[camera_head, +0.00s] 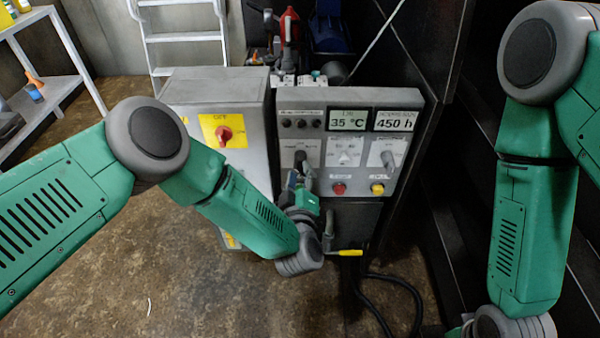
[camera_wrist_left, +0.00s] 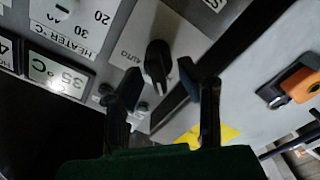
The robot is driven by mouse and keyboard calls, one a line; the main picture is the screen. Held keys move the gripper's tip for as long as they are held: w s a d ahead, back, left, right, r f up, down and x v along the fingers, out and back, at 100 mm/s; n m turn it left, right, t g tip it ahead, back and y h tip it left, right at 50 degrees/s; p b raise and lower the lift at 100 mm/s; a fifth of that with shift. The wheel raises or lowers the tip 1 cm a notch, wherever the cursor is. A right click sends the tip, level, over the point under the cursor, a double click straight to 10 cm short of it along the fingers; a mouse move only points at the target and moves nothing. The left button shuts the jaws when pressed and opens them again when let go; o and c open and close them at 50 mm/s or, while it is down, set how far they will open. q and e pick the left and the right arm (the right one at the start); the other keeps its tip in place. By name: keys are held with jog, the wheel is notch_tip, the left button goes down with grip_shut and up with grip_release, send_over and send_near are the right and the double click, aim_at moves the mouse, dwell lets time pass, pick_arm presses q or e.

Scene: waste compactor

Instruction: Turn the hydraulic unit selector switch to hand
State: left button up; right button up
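The black selector switch (camera_wrist_left: 157,62) sits on a pale plate in the left wrist view, with the word AUTO readable beside it. In the head view, the same switch (camera_head: 300,157) is on the left side of the grey control panel (camera_head: 427,112). My left gripper (camera_wrist_left: 162,88) is open, its two dark fingers on either side of the switch's handle. I cannot tell whether they touch it. In the head view, my left gripper (camera_head: 303,178) is just below and in front of the switch and partly hides its plate.
Displays reading 35 °C (camera_head: 347,119) and 450 h (camera_head: 396,120) are on the panel's upper part. Another selector (camera_head: 387,160), a red button (camera_head: 338,188) and a yellow button (camera_head: 377,189) are close by. A grey cabinet with a red rotary switch (camera_head: 224,134) stands left. Hoses lie below.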

pick_arm(q)
jog(key=shift+s, duration=0.1)
jog(key=s, duration=1.1)
jog(key=shift+s, duration=0.35)
